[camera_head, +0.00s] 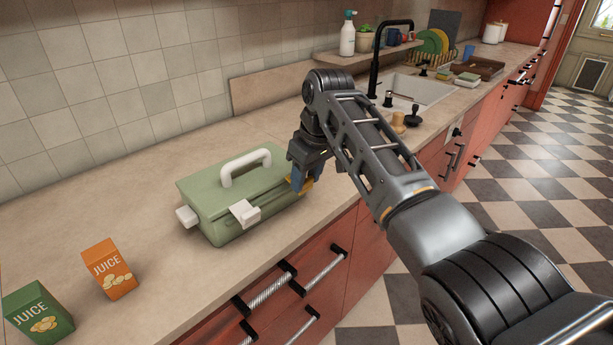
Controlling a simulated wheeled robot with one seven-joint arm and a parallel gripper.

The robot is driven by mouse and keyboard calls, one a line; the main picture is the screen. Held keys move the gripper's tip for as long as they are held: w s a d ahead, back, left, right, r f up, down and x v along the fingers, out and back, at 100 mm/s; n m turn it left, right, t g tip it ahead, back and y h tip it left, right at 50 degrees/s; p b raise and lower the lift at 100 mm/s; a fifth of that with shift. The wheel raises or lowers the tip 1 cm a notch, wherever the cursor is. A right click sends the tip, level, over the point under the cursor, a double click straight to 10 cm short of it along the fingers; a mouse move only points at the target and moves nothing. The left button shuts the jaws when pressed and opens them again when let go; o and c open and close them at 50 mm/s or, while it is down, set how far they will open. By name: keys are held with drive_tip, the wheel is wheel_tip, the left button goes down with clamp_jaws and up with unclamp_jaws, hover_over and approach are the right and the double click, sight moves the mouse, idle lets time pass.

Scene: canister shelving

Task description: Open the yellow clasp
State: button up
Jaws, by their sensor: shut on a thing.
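A green lunch box (215,198) with a white handle (246,164) stands on the counter, lid down. A white clasp (244,213) juts out on its front side and another white clasp (187,216) sticks out at its left end. The yellow clasp (308,184) is at the box's right end, mostly hidden by my gripper. My gripper (298,182) reaches down at that end, with its blue fingertips shut on the yellow clasp. How far the clasp is turned cannot be made out.
An orange juice carton (109,268) and a green juice carton (38,311) stand on the counter at the left front. Red drawers with bar handles lie below the counter edge. A sink (415,91) with a black tap is behind my arm.

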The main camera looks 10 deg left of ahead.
drive_tip(key=o, duration=1.1)
drive_tip(key=shift+c, duration=0.2)
drive_tip(key=shift+r, duration=0.1)
drive_tip(key=b+v, duration=0.1)
drive_tip(key=v, duration=0.6)
drive_tip(key=shift+r, duration=0.25)
drive_tip(key=shift+d, duration=0.1)
